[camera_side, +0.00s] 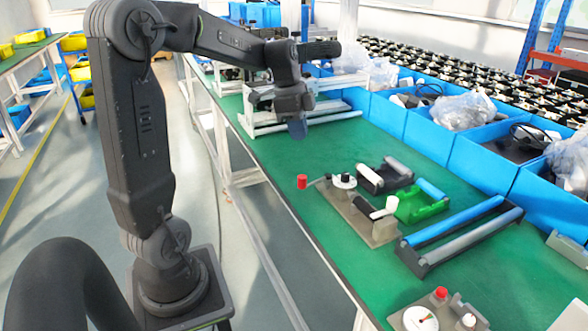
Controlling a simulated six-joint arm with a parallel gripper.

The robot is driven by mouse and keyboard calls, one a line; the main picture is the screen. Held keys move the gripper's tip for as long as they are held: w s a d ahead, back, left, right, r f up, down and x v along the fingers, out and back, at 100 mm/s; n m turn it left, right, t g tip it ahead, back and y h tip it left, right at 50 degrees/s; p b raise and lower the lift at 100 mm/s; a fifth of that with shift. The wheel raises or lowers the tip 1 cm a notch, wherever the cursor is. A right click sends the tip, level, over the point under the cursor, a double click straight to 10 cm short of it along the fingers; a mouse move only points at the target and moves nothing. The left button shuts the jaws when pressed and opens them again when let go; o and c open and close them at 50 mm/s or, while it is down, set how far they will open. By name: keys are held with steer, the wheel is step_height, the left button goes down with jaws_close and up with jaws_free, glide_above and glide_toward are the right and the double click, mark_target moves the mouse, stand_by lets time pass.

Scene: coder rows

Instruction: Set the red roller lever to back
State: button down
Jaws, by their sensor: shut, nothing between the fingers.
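The red roller lever shows as a short red cylinder (302,181) on a thin dark arm, sticking out to the left of a grey block (372,226) at the table's near edge. On the block are a white disc with a black knob (343,180) and a dark lever with a white roller (391,203). My gripper (298,130) points down, shut and empty, above the table and higher in the picture than the red roller. It is apart from the lever. Its fingertips are small and dark here.
Blue and grey rollers in a dark frame (460,238), a green roller unit (424,202) and a dark roller unit (385,176) stand nearby. A box with red and white knobs (438,315) is at the front. Blue bins (492,160) line the back.

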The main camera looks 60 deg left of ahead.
steer(key=a+f+m+h, duration=0.2)
steer(key=a+f+m, duration=0.3)
steer(key=a, duration=1)
steer(key=d+r+x, duration=0.1)
steer(key=d+x, duration=0.1)
steer(key=x, duration=1)
steer(key=shift+w+d+f+n, duration=0.25)
steer(key=shift+w+d+n, duration=0.05)
steer(key=shift+w, duration=0.1)
steer(key=d+n+t, duration=0.1)
steer(key=d+n, duration=0.1)
steer(key=d, duration=0.2)
steer(key=shift+w+n, duration=0.15)
steer(key=shift+n, duration=0.15)
steer(key=shift+a, duration=0.1)
